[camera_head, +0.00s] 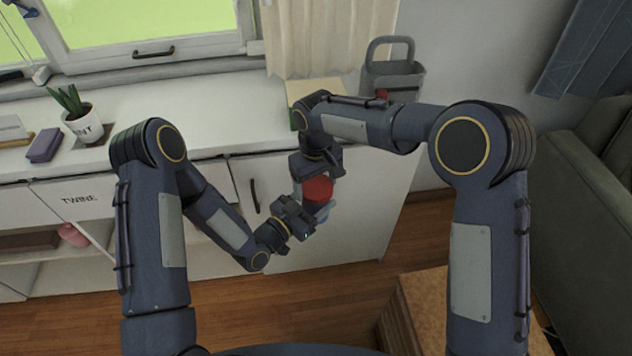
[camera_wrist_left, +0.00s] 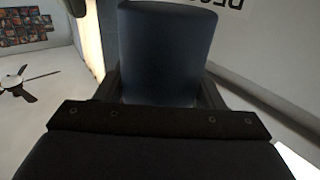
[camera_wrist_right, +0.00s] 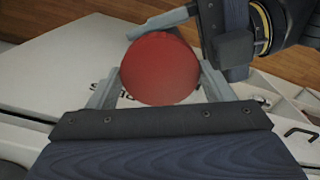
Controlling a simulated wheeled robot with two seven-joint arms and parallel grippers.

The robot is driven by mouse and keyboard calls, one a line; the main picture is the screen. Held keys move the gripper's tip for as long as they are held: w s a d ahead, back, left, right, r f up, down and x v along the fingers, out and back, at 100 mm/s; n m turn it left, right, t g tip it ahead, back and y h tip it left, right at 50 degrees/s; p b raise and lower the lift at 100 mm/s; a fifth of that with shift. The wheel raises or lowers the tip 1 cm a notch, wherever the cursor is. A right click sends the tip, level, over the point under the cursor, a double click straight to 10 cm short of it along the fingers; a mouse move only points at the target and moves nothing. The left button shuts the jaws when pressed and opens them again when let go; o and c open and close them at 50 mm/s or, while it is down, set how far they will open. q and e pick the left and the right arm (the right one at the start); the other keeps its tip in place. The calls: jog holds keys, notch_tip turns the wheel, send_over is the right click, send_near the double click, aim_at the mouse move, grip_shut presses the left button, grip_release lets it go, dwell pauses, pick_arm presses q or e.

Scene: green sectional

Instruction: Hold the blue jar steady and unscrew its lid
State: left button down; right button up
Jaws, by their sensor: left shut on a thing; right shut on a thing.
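The blue jar (camera_wrist_left: 165,50) fills the middle of the left wrist view, between the fingers of my left gripper (camera_wrist_left: 165,95), which is shut on it. The round red lid (camera_wrist_right: 160,68) sits between the fingers of my right gripper (camera_wrist_right: 160,88), which is shut on it. In the head view the red lid (camera_head: 318,190) shows between my right gripper (camera_head: 313,172) above and my left gripper (camera_head: 308,215) below. Both are held in the air in front of the cabinet. The jar is mostly hidden there, and I cannot see the joint between lid and jar.
The white counter (camera_head: 215,110) runs behind my arms, with a potted plant (camera_head: 82,122), a purple block (camera_head: 45,145) and a grey caddy (camera_head: 392,78) on it. A wooden box (camera_head: 420,305) stands at lower right, beside a dark green sofa (camera_head: 585,200). Wooden floor shows below.

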jog(key=shift+r, duration=0.2)
jog(key=shift+r, duration=0.95)
